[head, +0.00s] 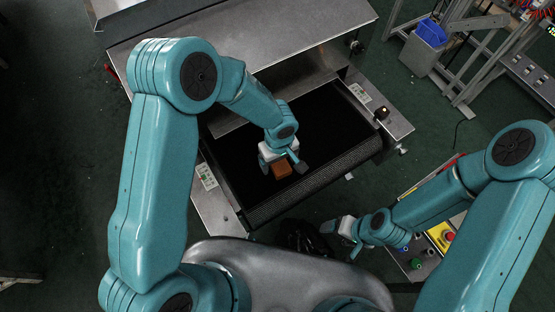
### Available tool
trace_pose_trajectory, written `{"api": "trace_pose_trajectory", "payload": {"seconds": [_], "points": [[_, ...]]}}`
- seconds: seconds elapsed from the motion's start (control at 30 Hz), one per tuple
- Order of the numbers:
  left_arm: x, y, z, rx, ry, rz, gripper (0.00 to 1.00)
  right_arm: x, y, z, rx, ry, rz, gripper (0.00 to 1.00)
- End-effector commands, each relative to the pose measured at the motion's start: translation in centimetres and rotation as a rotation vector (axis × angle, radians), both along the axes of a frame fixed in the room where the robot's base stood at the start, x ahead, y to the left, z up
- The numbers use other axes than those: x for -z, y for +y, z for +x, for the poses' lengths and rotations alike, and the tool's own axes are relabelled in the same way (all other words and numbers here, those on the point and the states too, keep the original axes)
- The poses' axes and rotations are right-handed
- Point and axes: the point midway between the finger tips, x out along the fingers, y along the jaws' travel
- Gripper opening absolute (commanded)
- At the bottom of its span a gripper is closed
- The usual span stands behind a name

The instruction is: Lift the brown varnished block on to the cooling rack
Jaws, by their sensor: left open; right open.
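The brown varnished block (283,169) lies on the black conveyor belt (335,118) of the tunnel dryer, near the belt's front end. My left gripper (283,167) is open at the block, with a finger on either side of it. I cannot tell whether the fingers touch it. My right gripper (330,227) is open and empty, off the front of the belt, to the right of the block. I cannot make out a cooling rack for certain in this view.
The steel dryer hood (240,50) stands behind the belt. A blue bin (431,33) and metal frames stand at the upper right. Green floor lies open at the left.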

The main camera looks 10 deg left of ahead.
Motion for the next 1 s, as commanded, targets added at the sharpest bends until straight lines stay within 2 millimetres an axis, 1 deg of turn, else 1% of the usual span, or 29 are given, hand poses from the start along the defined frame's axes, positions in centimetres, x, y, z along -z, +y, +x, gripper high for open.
{"api": "trace_pose_trajectory", "payload": {"seconds": [0.03,0.13,0.37,0.47,0.5,0.57,0.87,1.0], "points": [[0.6,0.0,0.0,0.002,0.002,0.001,0.83,-0.2,0.0,0.0,0.000,0.000,0.000,0.78],[1.5,0.0,0.1,0.001,-0.001,0.001,0.83,-0.3,0.0,0.0,0.000,0.000,0.000,0.78],[1.7,-0.1,0.2,0.000,-0.002,-0.001,0.83,-0.2,0.0,0.0,0.001,0.000,0.000,0.78],[1.7,0.0,0.2,0.000,-0.001,0.000,0.54,-0.2,0.0,0.0,0.001,0.000,0.000,0.78],[1.7,0.0,0.2,0.000,-0.001,0.000,0.41,-0.2,0.0,0.0,0.000,0.000,0.000,0.78],[1.7,-0.1,0.2,0.000,-0.001,0.000,0.22,-0.2,0.0,0.0,0.000,0.000,0.000,0.78],[1.6,-0.1,0.2,0.001,-0.002,0.000,0.21,-0.2,0.0,0.0,0.000,0.000,0.000,0.78],[0.6,0.0,0.3,0.000,-0.004,0.001,0.21,-0.1,0.0,0.0,0.000,0.000,0.000,0.78]]}}
